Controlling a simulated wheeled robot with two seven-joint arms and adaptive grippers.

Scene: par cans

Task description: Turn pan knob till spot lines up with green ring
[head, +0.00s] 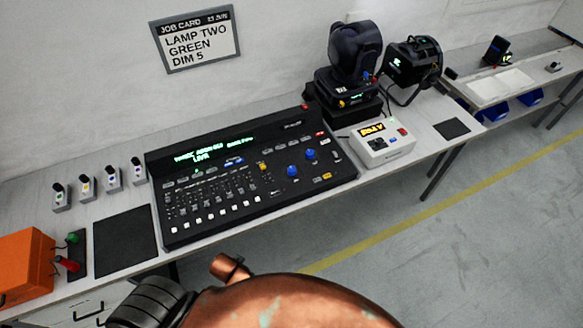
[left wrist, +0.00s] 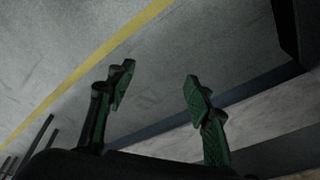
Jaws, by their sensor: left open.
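The black lighting console (head: 250,175) lies on the bench in the head view. It has two blue knobs, one at the upper right (head: 311,154) and one lower left of it (head: 292,170); I cannot read which is pan. A moving-head lamp (head: 355,50) stands behind the console's right end. No light spot or green ring can be made out. My left gripper (left wrist: 160,80) is open and empty in the left wrist view, with floor and a bench edge beyond it. It is away from the knobs. My right gripper is not in view.
A job card (head: 195,38) on the wall reads LAMP TWO, GREEN, DIM 5. A white box with a display (head: 385,148) and a black par can (head: 415,62) stand right of the console. An orange case (head: 22,262) and a dark mat (head: 125,241) lie left.

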